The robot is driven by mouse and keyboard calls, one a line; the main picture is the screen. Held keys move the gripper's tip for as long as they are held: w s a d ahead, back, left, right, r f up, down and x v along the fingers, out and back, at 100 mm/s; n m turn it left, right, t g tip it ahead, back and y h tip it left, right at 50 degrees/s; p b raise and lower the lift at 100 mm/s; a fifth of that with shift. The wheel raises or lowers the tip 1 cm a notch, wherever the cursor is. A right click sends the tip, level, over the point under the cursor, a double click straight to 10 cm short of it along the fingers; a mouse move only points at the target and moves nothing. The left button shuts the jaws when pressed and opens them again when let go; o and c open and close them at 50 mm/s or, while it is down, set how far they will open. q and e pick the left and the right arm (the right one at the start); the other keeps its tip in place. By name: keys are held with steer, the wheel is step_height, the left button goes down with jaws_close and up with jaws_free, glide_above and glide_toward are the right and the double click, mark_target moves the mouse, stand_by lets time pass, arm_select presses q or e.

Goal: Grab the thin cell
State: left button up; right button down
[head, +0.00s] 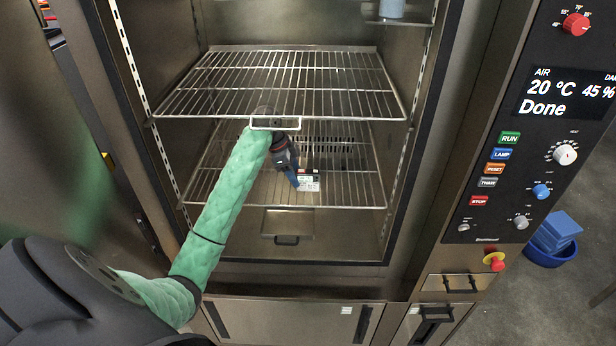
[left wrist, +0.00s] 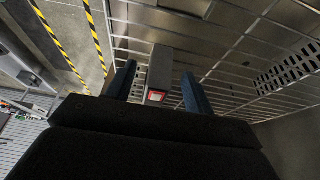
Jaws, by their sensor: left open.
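A small cell with a white label (head: 309,184) stands on the lower wire shelf in the head view, beside my gripper's fingers. In the left wrist view a narrow grey block with a red and white mark (left wrist: 159,75), which looks like the cell, shows between the two blue fingers. My left gripper (head: 294,178) reaches in under the upper shelf. Its fingers are open on either side of the block in the left wrist view (left wrist: 159,68), with gaps showing. Whether either finger touches it I cannot tell. My right gripper is not in view.
The upper wire shelf (head: 330,85) lies above my left wrist, and the lower wire shelf (head: 350,192) is mostly bare. The chamber's control panel (head: 545,130) is at the right, its display reading Done. A blue basin (head: 548,256) stands on the floor.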

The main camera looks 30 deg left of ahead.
mark_target(307, 171)
arm_select(q)
steer(key=shift+w+d, duration=0.25)
steer(key=shift+d, duration=0.05)
steer(key=w+d+p, duration=0.1)
steer(key=d+p, duration=0.2)
steer(key=shift+w+r, duration=0.1)
steer(key=shift+w, duration=0.25)
steer(key=shift+f+p, duration=0.4)
steer(key=shift+f, duration=0.1)
steer(key=shift+w+d+f+p, duration=0.2)
steer(key=shift+f+p, duration=0.25)
steer(key=shift+f, duration=0.65)
jaws_close()
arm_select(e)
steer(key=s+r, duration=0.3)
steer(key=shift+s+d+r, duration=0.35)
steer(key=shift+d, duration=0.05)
